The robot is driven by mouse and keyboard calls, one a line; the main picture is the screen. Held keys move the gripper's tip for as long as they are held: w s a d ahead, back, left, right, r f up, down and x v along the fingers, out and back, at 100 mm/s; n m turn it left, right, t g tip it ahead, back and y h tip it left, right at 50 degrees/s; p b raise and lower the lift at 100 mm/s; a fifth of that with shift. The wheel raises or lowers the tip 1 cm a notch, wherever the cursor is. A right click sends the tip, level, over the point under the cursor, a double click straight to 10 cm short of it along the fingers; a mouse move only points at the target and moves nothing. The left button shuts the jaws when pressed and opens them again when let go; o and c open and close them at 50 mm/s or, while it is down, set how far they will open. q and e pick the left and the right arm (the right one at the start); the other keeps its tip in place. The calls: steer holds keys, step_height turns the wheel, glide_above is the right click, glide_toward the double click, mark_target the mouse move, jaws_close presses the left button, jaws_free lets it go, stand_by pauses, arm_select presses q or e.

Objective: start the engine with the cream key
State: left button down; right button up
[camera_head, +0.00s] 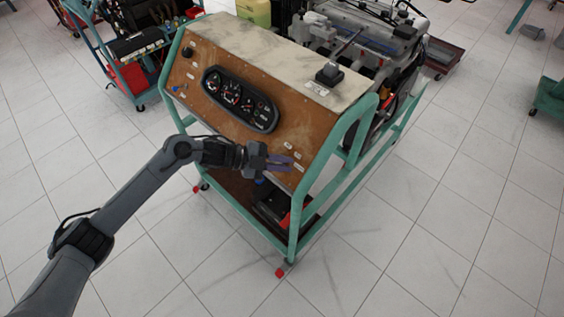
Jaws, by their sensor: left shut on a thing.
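The engine trainer's brown sloped panel (205,112) stands in a green tube frame, with a black gauge cluster (240,98) in its middle. My left gripper (291,163) is at the panel's lower right part, below some small white labels. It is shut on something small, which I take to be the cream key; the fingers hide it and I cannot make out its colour. I cannot tell whether it touches the panel or a key switch. My right gripper is not in view.
The green frame's right post (303,205) stands close to the right of my left gripper. A black battery (272,207) sits on the shelf below. The engine (370,30) is behind the panel. A tool cart (133,45) stands at the upper left. The tiled floor in front is clear.

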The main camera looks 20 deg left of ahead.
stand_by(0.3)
arm_select(q)
steer(key=c, duration=1.2)
jaws_free()
steer(key=p+v, duration=0.1)
steer(key=v, duration=0.9)
steer(key=shift+s+a, duration=0.15)
steer(key=shift+a, duration=0.2)
steer(key=shift+r, duration=0.1)
